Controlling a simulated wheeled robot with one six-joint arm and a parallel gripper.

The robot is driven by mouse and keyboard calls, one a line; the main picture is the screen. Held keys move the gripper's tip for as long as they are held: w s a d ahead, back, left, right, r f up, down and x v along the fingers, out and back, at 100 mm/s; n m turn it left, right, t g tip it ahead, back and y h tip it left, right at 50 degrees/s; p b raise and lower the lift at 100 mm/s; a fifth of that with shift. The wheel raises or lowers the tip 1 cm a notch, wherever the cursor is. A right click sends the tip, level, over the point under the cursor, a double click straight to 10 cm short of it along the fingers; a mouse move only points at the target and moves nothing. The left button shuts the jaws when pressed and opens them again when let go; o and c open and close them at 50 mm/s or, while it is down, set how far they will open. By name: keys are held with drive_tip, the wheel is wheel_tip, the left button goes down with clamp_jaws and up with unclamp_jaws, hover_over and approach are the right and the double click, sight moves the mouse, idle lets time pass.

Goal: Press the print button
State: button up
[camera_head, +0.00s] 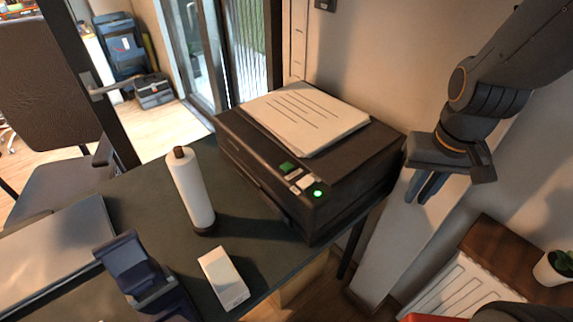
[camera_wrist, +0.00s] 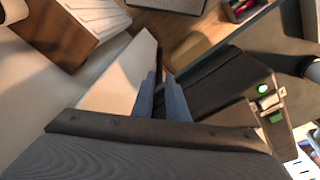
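A black printer (camera_head: 330,190) stands on the dark desk, with printed paper (camera_head: 305,115) on top. Its front corner panel has a small green screen (camera_head: 286,167), pale buttons (camera_head: 305,183) and a round, lit green button (camera_head: 317,193). No label is readable. In the wrist view the lit button (camera_wrist: 263,88) and pale buttons (camera_wrist: 270,101) show at the right, apart from my fingers. My gripper (camera_head: 424,196) hangs to the right of the printer, pointing down, touching nothing. Its two fingers (camera_wrist: 160,82) stand a little apart, with nothing seen between them.
A white cylinder with a dark cap (camera_head: 190,190), a white box (camera_head: 223,278) and a dark blue holder (camera_head: 140,272) stand on the desk (camera_head: 100,225) left of the printer. A wall is behind the printer. A radiator (camera_head: 460,285) and potted plant (camera_head: 555,268) are at lower right.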

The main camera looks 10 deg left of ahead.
clamp_jaws()
idle(0.9)
idle(0.5)
